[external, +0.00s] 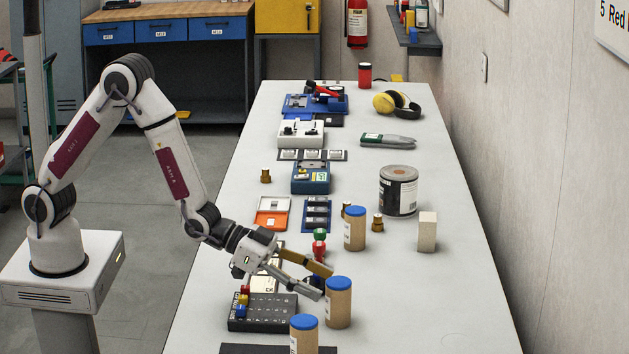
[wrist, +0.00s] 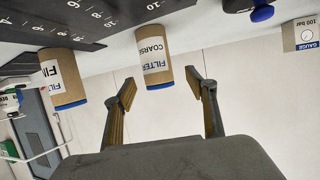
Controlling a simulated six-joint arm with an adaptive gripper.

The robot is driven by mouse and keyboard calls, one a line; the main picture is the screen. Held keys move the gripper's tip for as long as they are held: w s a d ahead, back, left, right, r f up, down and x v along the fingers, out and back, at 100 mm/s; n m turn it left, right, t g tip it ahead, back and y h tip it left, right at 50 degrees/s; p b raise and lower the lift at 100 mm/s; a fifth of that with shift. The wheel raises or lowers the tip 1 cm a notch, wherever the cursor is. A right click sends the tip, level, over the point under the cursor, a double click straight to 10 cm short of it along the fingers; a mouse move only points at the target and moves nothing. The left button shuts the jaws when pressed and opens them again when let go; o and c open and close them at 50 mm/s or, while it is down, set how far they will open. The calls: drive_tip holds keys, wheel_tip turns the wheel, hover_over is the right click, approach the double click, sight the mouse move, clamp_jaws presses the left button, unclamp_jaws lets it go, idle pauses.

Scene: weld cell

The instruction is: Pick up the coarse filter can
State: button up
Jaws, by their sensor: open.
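The coarse filter can (wrist: 153,62) is a brown cardboard cylinder with a blue rim and a white label reading COARSE FILTER. In the external view it appears to be the blue-lidded can (external: 338,304) just beyond my fingertips. It stands upright; the wrist view shows it upside down. My gripper (external: 320,281) is open and empty, low over the bench and tilted down. In the wrist view the can shows ahead of the gap between the fingers (wrist: 160,85), nearer the left finger. I cannot tell whether a finger touches it.
A similar FINE filter can (wrist: 62,80) stands close by, apparently the front can (external: 303,336). Another blue-lidded can (external: 355,230) stands farther back. A dark socket tray (external: 262,318) lies below my gripper. The bench right of the coarse can is clear.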

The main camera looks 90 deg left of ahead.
sight(337, 290)
drive_tip(key=shift+d+x, duration=0.25)
drive_tip(key=shift+x, duration=2.3)
drive_tip(key=shift+r, duration=0.15)
drive_tip(key=c, duration=1.3)
drive_tip(key=shift+r, duration=0.1)
drive_tip(key=shift+c, duration=0.2)
drive_tip(key=shift+r, duration=4.95)
